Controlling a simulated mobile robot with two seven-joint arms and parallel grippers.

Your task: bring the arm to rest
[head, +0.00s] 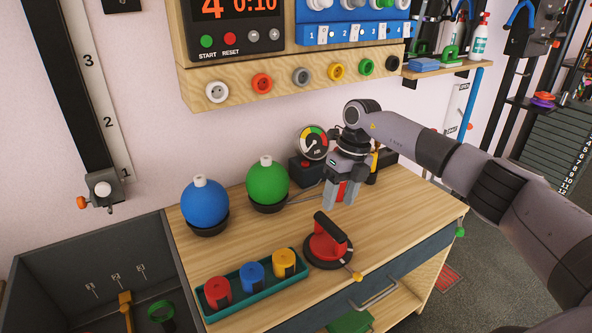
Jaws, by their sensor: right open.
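My right arm comes in from the right over the wooden workbench (398,203). My right gripper (342,203) points down above the bench top, behind the red suction-cup handle tool (329,248). Its jaws are open, and I see nothing held between them. It looks apart from the bench, though its exact height is hard to judge. My left gripper is not in view. No plates are clearly visible.
A blue ball (205,205) and a green ball (267,183) sit in dark stands. A pressure gauge (314,143) stands close behind my right gripper. A teal tray (257,287) holds red, blue and yellow cylinders. The bench's right part is clear.

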